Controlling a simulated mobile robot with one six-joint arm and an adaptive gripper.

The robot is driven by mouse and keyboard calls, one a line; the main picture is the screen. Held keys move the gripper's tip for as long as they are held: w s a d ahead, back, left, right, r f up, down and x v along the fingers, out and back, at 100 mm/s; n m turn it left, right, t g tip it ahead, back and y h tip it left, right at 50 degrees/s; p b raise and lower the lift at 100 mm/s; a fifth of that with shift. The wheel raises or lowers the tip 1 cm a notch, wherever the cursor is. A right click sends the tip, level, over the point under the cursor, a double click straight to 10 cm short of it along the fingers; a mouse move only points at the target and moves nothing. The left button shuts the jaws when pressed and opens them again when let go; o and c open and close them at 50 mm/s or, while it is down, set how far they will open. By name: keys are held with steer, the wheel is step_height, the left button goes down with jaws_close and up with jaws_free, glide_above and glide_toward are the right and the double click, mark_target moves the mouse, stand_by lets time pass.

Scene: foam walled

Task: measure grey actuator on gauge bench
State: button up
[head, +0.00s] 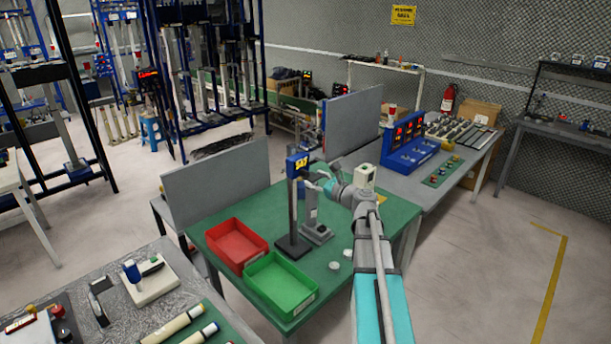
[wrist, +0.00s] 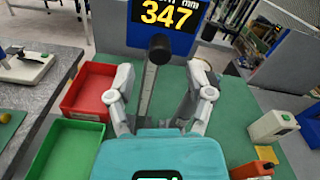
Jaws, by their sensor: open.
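The gauge bench (head: 345,275) has a green top. On it stands a dark gauge column with a lit display (head: 297,163); in the wrist view the display (wrist: 167,14) reads 347 mm. Beside the column, a grey upright piece, seemingly the grey actuator (head: 311,205), stands on a grey base. My gripper (head: 319,182) is at its upper end. In the wrist view my gripper (wrist: 160,82) is open, its fingers on either side of a grey shaft with a dark round end (wrist: 160,48). I cannot tell whether the fingers touch it. My gripper partly hides its lower part.
A red tray (head: 237,243) and a green tray (head: 280,284) sit empty on the bench's left. Two small white discs (head: 341,259) lie near its front. A pale box (head: 364,177) is behind my arm. A grey panel (head: 218,187) stands along the back left.

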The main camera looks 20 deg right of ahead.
mark_target(308, 176)
steer(key=shift+x, duration=2.25)
jaws_close()
steer(key=shift+f, duration=0.15)
